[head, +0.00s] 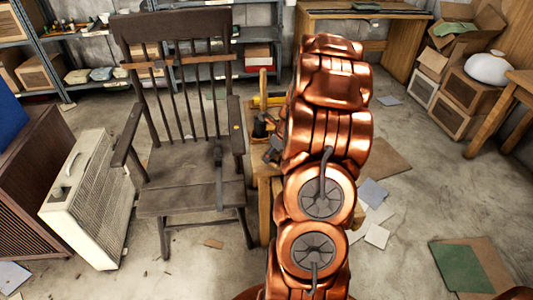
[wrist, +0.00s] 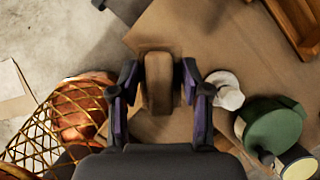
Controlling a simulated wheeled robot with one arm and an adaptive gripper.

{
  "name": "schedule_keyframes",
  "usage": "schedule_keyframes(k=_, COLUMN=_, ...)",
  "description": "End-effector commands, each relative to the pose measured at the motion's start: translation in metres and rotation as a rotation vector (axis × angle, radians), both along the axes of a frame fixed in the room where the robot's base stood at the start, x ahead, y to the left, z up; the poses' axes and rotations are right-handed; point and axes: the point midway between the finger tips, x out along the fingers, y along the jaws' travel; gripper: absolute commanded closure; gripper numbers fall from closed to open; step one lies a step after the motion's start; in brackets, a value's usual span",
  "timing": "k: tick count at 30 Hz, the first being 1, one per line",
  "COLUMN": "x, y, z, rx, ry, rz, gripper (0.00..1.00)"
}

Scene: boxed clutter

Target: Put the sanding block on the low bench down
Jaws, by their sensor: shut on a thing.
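My gripper (wrist: 158,82) is shut on a brown block, the sanding block (wrist: 158,95), with one finger on each side of it in the wrist view. A flat brown surface (wrist: 225,50) lies under it; I cannot tell whether the block touches it. In the head view, my gripper (head: 273,150) shows only in part beside my copper-coloured arm, over the wooden low bench (head: 264,215). My arm hides most of the bench and the block there.
In the wrist view, a wire basket (wrist: 45,130) is at left, a white item (wrist: 228,92) and a green object (wrist: 270,125) at right, a wooden tray (wrist: 298,22) at upper right. A rocking chair (head: 190,165) stands left of the bench.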

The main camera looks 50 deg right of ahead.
Motion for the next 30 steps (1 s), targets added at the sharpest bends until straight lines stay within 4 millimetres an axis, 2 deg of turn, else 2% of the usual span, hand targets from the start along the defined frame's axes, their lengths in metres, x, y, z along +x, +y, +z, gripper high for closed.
schedule_keyframes(k=4, x=0.024, y=-0.009, z=-0.002, rx=-0.001, ry=0.0, rz=0.004, gripper=1.0)
schedule_keyframes(k=10, x=0.041, y=-0.015, z=-0.005, rx=0.001, ry=0.002, rz=0.002, gripper=1.0)
schedule_keyframes(k=14, x=0.043, y=-0.016, z=-0.007, rx=0.002, ry=0.001, rz=0.002, gripper=1.0)
schedule_keyframes(k=23, x=0.043, y=-0.016, z=-0.039, rx=0.001, ry=0.001, rz=0.002, gripper=1.0)
schedule_keyframes(k=30, x=0.043, y=-0.017, z=-0.039, rx=0.001, ry=0.0, rz=0.001, gripper=1.0)
